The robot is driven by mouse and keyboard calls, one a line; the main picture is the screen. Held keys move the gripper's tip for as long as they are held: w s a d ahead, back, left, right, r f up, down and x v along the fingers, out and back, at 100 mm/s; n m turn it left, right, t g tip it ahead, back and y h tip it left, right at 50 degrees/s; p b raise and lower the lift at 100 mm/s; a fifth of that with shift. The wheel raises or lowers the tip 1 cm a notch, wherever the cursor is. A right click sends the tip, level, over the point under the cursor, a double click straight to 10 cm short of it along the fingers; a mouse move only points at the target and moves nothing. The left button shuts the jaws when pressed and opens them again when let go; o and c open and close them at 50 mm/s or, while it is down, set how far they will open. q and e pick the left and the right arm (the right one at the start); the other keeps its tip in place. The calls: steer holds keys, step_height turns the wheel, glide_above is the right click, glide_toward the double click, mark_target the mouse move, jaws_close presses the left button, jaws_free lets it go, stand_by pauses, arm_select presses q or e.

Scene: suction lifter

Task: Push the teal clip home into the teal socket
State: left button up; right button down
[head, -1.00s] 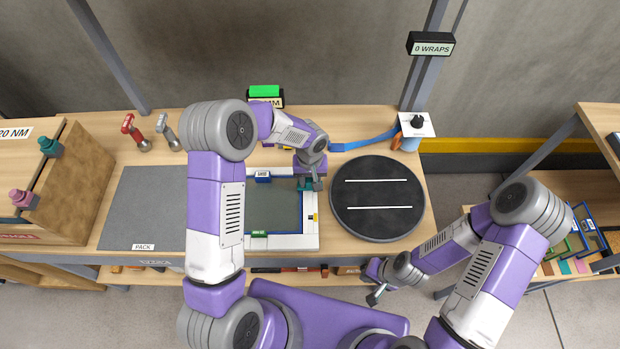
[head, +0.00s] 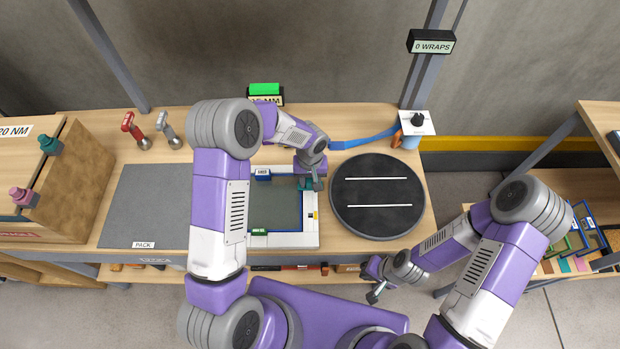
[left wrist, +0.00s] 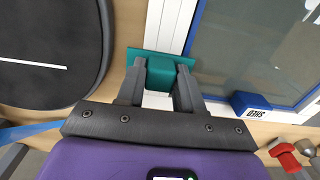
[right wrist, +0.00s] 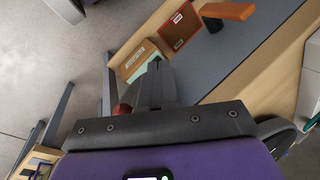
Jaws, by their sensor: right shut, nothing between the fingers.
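A teal clip (left wrist: 160,73) shows in the left wrist view as a small block between the two fingers of my left gripper (left wrist: 160,88), which look closed against its sides. A flat teal plate (left wrist: 137,53) lies just beyond it, by the white frame edge. I cannot tell whether this plate belongs to the clip or is the teal socket. In the head view my left gripper (head: 311,184) is at the right side of the frame, with teal around its fingertips. My right gripper (head: 374,295) is shut and empty, out in front of the bench; it shows in the right wrist view (right wrist: 157,75).
The white frame (head: 290,240) with a grey-green panel lies on the bench. A black round turntable (head: 378,222) is close on its right. A blue block (head: 263,174) sits at the frame's back edge. A grey mat (head: 140,205) lies to the left.

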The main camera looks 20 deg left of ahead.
arm_select(q)
steer(key=o, duration=0.5)
step_height(320, 180, up, 8)
steer(key=shift+f, duration=0.15)
stand_by(0.3)
